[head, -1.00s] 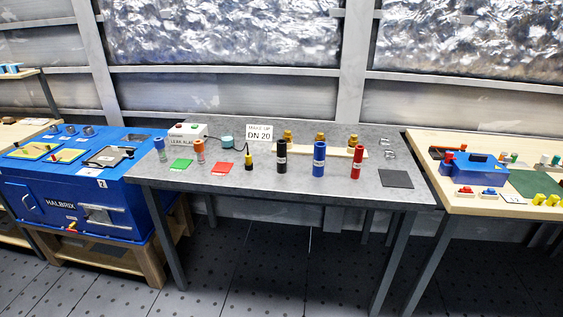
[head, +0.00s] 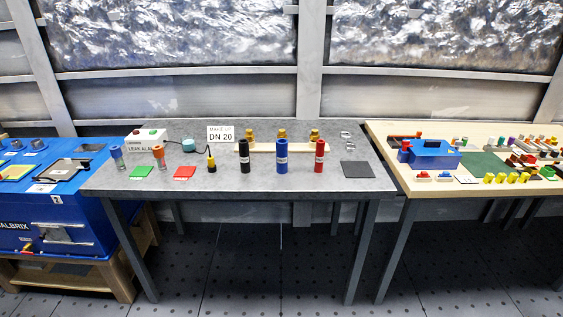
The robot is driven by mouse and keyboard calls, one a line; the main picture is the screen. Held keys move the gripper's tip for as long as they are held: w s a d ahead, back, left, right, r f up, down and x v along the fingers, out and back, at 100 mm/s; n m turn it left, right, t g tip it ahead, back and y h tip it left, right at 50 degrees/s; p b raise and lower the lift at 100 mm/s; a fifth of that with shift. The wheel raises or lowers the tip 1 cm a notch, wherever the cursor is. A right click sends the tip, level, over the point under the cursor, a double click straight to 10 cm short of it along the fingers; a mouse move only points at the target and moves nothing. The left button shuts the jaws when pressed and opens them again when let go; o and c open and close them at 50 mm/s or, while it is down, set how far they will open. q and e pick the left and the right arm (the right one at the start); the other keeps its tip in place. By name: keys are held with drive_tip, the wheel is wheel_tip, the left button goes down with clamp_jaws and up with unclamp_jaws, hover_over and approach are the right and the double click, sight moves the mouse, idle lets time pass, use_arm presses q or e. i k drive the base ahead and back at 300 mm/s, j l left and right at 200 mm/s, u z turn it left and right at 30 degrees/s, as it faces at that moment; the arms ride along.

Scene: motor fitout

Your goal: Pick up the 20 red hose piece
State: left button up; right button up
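The red hose piece (head: 320,156) stands upright on the grey table (head: 300,186), towards its right side, with a pale label band around it. A blue hose piece (head: 282,155) and a black hose piece (head: 244,156) stand upright in a row to its left, apart from it. The label numbers are too small to read. A sign (head: 220,136) behind the row reads "DN 20". Neither of my grippers is in the head view.
A wooden strip with brass fittings (head: 282,146) lies behind the hose pieces. A dark square pad (head: 357,170) lies to the right, with metal clamps (head: 347,141) behind it. Green (head: 141,172) and red (head: 184,172) pads lie left. The table's front strip is clear.

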sight(320, 143)
drive_tip(key=i, duration=1.35)
